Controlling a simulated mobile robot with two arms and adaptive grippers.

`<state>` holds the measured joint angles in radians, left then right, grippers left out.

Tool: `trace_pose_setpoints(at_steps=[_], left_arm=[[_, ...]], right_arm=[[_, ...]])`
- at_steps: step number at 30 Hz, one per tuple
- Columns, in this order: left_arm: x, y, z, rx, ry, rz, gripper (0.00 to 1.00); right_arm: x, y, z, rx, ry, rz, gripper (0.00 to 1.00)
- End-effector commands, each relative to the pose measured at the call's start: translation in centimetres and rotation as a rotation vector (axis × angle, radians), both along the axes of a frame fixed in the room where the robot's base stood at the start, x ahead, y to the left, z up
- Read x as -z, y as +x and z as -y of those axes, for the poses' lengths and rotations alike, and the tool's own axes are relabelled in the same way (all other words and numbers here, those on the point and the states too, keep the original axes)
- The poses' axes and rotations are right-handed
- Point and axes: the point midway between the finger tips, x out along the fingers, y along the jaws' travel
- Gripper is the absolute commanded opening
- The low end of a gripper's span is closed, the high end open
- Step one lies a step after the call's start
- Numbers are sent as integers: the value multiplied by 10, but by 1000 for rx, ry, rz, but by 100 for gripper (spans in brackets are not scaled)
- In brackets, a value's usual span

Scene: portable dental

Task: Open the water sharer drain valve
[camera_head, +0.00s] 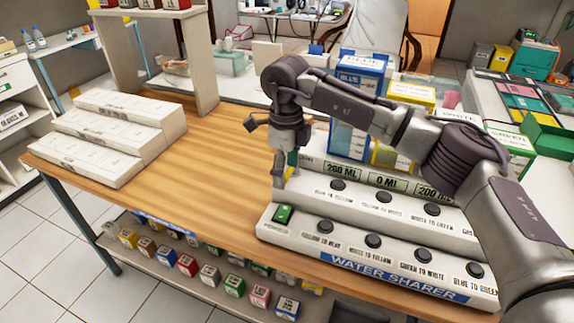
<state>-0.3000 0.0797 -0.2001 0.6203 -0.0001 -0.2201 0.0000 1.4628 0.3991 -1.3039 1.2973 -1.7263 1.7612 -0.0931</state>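The water sharer (392,281) is a stepped white console on the right half of the wooden table, with round black buttons on two steps and a blue name strip. A green power switch (283,214) is at its left end. My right gripper (279,178) points down at the left end of the upper step, just above and behind the switch. A partly covered label that seems to read "drain" (306,160) is just right of the gripper. The drain valve is not clearly visible; the gripper hides that spot. I cannot tell whether the fingers touch it. My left gripper is out of view.
Blue (362,70) and yellow-labelled (410,92) containers stand behind the console, partly hidden by my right arm. A white stepped block (115,137) sits on the left of the table (200,180). The table's middle is clear. Several small coloured boxes sit on the shelf below.

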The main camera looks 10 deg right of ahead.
Motion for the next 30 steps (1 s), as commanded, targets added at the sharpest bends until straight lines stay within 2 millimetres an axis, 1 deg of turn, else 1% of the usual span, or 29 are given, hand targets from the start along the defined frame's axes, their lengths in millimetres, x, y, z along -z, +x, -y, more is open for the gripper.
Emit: trace_pose_setpoints(at_steps=[1, 2, 14, 17, 20, 27, 30], left_arm=[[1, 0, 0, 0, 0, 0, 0], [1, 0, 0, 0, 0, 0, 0], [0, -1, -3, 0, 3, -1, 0], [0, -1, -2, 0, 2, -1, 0], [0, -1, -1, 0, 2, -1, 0], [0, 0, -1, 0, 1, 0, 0], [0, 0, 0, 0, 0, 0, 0]], right_arm=[[5, -2, 1, 1, -5, -9, 78], [4, -1, 1, 1, -5, -8, 81], [-3, 1, 1, 2, -1, 2, 81], [-15, 2, 1, 2, 0, 5, 81], [-34, 1, 1, 1, 0, 6, 81], [-85, 1, 1, 2, 0, 4, 81], [-101, 1, 1, 2, -1, 2, 81]])
